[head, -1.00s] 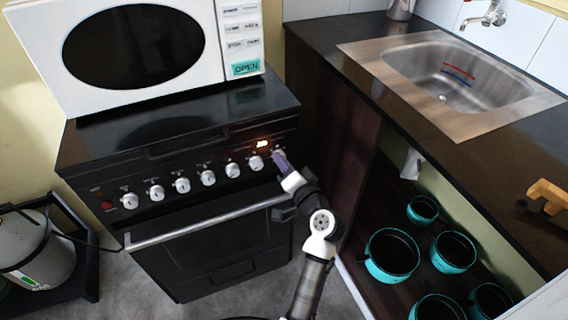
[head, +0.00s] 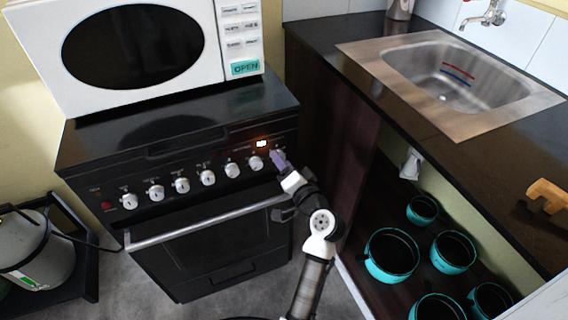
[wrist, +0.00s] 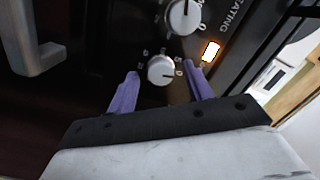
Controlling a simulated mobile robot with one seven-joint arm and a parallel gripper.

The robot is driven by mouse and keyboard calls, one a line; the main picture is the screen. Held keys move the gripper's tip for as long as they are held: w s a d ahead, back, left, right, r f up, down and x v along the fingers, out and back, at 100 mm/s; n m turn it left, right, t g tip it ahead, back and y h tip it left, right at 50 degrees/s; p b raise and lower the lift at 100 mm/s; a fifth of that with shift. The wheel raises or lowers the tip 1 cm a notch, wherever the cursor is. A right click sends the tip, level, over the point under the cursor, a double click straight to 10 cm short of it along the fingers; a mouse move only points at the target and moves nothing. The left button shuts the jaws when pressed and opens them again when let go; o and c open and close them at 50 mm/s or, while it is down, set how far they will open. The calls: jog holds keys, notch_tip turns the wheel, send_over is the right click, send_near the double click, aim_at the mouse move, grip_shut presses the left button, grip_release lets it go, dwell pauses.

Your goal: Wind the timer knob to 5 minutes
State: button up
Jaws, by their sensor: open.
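The rightmost knob (wrist: 161,70) on the stove's black front panel is round and silver-white, with small marks around it. In the wrist view it sits between the two purple fingers of my gripper (wrist: 162,76), with a gap visible on each side. My gripper is open; I cannot tell how far the fingertips reach along the knob. In the head view my gripper (head: 277,157) is at the right end of the panel and hides that knob. The lit display (head: 262,143) is just above; it also shows in the wrist view (wrist: 211,51).
A neighbouring knob (wrist: 183,17) is close by, and several more line the panel to the left. The oven door handle (head: 205,222) runs below. A white microwave (head: 140,50) stands on the stove. The counter with the sink (head: 455,75) is to the right, with teal pots below.

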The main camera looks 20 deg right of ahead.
jog(key=s+d+b, duration=0.1)
jog(key=s+b, duration=0.2)
jog(key=s, duration=1)
jog(key=shift+s+d, duration=0.25)
jog(key=shift+s, duration=0.15)
